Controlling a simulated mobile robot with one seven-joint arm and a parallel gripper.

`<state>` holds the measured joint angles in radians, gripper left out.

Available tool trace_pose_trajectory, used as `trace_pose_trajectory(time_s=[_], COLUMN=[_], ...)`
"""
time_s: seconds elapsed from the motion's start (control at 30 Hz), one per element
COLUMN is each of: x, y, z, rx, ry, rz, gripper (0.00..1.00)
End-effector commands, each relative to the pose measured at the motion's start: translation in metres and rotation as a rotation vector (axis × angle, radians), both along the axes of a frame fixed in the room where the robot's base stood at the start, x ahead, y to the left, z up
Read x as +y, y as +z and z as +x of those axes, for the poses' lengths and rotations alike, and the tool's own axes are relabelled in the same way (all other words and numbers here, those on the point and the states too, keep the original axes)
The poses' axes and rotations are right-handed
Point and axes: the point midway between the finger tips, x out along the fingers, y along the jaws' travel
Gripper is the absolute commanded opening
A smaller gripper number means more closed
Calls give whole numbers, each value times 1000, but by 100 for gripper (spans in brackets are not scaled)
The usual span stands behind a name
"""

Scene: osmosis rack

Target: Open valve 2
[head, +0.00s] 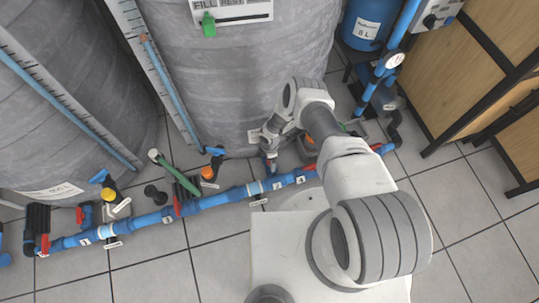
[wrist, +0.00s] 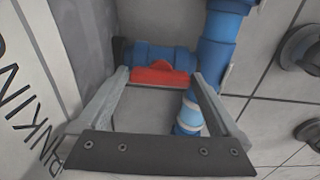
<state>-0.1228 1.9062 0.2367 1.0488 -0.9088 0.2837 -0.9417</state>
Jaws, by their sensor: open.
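My gripper (head: 270,164) points down at the blue pipe run, right of the picture's middle. In the wrist view my gripper (wrist: 158,76) is open, with its two fingers apart on either side of a red valve handle (wrist: 160,75). The handle lies across a blue valve body (wrist: 158,54); I cannot tell whether the fingers touch it. No number shows on this valve in the wrist view, and my arm hides part of it in the head view. Another red handle (head: 177,205) sits on the pipe left of my gripper, and one (head: 43,244) at the far left end.
The blue pipe (head: 215,200) runs along the tiled floor with small white tags. Large grey tanks (head: 240,85) stand close behind it. A green hose piece (head: 176,174) and an orange-capped fitting (head: 208,173) lie between. Wooden cabinets (head: 450,70) stand at right. Front floor (head: 160,270) is clear.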

Motion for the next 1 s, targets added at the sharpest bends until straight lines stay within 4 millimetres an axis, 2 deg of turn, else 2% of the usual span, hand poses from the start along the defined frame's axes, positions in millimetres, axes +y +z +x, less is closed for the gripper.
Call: trace_pose_trajectory(time_s=[0.17,0.5,0.7,0.83,1.0], x=[0,1,1,0,0], y=[25,108,149,165,173], z=[1,1,1,1,0], rx=[-1,-2,-2,-2,-1], ry=[2,3,2,1,1], rz=[-1,0,1,1,0], gripper=[100,100,100,100,100])
